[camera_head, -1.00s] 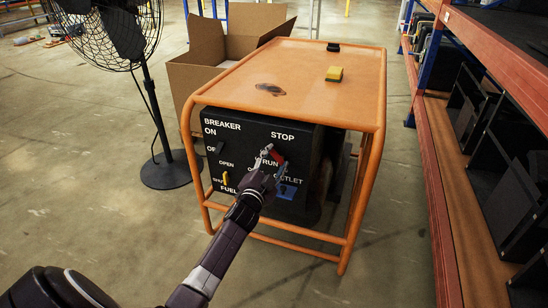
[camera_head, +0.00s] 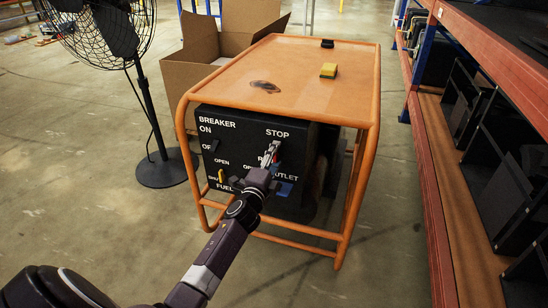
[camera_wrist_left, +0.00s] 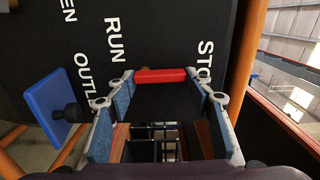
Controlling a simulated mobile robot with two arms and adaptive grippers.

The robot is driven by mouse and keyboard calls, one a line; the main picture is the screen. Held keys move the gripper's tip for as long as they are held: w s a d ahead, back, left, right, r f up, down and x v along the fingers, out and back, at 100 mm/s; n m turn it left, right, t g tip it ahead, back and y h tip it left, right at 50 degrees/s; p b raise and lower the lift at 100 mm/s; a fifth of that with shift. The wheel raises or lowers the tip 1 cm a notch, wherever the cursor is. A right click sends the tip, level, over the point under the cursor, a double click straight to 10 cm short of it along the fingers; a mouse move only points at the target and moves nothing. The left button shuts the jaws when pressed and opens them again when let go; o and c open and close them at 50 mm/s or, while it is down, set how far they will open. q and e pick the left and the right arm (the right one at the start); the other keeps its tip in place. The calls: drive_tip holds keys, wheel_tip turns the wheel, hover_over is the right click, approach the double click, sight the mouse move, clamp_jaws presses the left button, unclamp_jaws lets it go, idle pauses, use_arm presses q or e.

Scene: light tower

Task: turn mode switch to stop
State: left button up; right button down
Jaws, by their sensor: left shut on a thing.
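The mode switch is a red handle (camera_wrist_left: 160,75) on the black control panel (camera_head: 232,157) of the orange-framed generator. In the left wrist view it lies between the STOP and RUN labels. My left gripper (camera_wrist_left: 163,84) has a finger at each end of this handle and is shut on it. In the head view my left gripper (camera_head: 270,156) reaches the panel just below the STOP label and covers most of the switch and part of the RUN label. The handle's exact angle is hard to tell. My right gripper is not in view.
A blue outlet cover (camera_wrist_left: 55,103) is close beside the left finger. A yellow fuel lever (camera_head: 221,176) is at the panel's lower left. A sponge (camera_head: 328,70) lies on the generator top (camera_head: 290,60). A fan (camera_head: 150,100) stands left, an orange shelf (camera_head: 440,190) right.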

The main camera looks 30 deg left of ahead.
use_arm(q)
drive_tip(key=shift+f, duration=0.1)
idle(0.4)
drive_tip(key=o, duration=1.2)
drive_tip(key=shift+c, duration=0.2)
drive_tip(key=shift+s, duration=0.1)
drive_tip(key=v, duration=1.2)
drive_tip(key=shift+d, duration=0.1)
